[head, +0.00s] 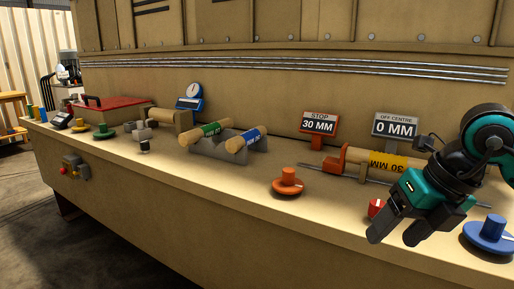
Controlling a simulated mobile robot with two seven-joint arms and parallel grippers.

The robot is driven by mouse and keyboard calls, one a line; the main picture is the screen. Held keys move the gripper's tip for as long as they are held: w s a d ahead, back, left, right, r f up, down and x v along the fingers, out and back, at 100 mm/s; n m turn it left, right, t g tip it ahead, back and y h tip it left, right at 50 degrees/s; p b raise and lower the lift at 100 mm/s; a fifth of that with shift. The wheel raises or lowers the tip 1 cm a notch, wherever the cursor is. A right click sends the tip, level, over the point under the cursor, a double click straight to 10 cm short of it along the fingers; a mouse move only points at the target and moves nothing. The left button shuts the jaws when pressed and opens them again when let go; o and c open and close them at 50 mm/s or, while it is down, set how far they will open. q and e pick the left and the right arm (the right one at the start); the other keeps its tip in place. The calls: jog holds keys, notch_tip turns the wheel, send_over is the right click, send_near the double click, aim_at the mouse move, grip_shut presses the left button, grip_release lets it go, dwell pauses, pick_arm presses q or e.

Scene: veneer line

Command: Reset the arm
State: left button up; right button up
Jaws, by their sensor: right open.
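My right gripper (397,237) is at the lower right of the head view, its arm coming in from the right. Its dark fingers stand apart with nothing between them, over the front part of the bench. A wooden roller marked 30 MM (384,160) lies on a rod behind it, partly hidden by my arm. A small red knob (376,208) sits just beside the gripper, partly covered by it. My left gripper is not in the head view.
The bench (235,205) holds an orange knob (287,182), a blue knob (490,234) and a grey cradle (205,149) with two rollers. Signs reading STOP 30 MM (318,124) and OFF CENTRE 0 MM (396,126) stand behind. The bench front between cradle and orange knob is clear.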

jog(key=s+a+r+m+g+y+p, duration=0.2)
jog(key=s+a+y+p, duration=0.15)
jog(key=a+y, duration=1.35)
jog(key=w+d+f+m+t+h+p, duration=0.1)
jog(key=d+f+m+t+h, duration=0.25)
jog(key=m+t, duration=0.35)
jog(key=w+d+f+m+t+h+p, duration=0.15)
jog(key=f+m+t+h, duration=0.3)
jog(key=m, duration=0.55)
jog(key=w+d+f+m+t+h, duration=0.1)
jog(key=d+f+m+t+h, duration=0.3)
jog(key=m, duration=0.4)
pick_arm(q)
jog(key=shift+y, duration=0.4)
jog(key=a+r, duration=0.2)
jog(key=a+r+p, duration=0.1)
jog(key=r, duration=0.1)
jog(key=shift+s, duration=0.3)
pick_arm(e)
jog(key=s+d+f+m+g+h, duration=0.1)
jog(key=s+f+m+g+h, duration=0.2)
jog(key=s+f, duration=0.3)
jog(key=s+d+f+m+g+h, duration=0.2)
jog(key=s+f, duration=0.4)
jog(key=f, duration=0.6)
jog(key=shift+m+g+h, duration=0.45)
jog(key=shift+m+h, duration=0.15)
jog(key=shift+m, duration=0.5)
